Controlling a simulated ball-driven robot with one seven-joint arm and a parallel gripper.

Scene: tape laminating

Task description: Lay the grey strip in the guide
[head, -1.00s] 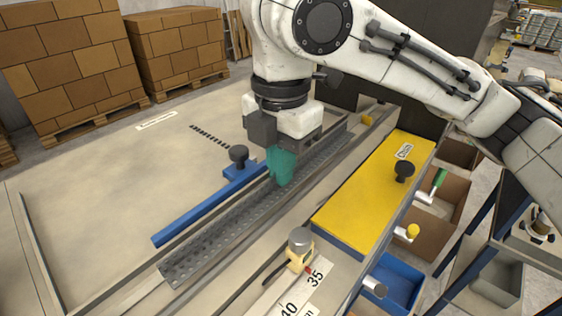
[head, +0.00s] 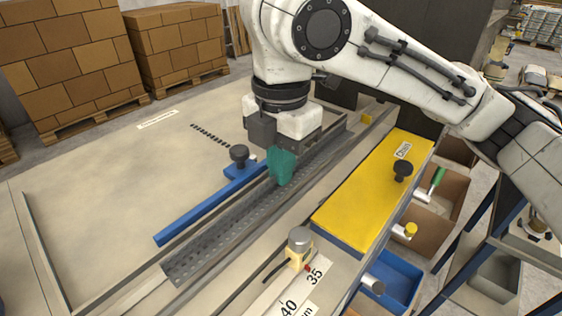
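The grey strip (head: 215,247) is long and dotted with small holes. It lies lengthwise along the channel of the guide, between a blue bar (head: 205,208) on its left and a metal rail (head: 240,262) on its right. I cannot tell whether it sits fully flat. My gripper (head: 281,178) has teal fingers pointing down onto the strip around its middle. The fingertips meet or hide the strip there, and the gap between them does not show. The strip also runs on behind my gripper toward the far end.
A yellow plate (head: 375,195) with a black knob lies to the right. A small clamp with a grey knob (head: 300,240) stands near the scale markings in front. Bins (head: 400,280) with tools hang at the right edge. The table left of the blue bar is mostly clear.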

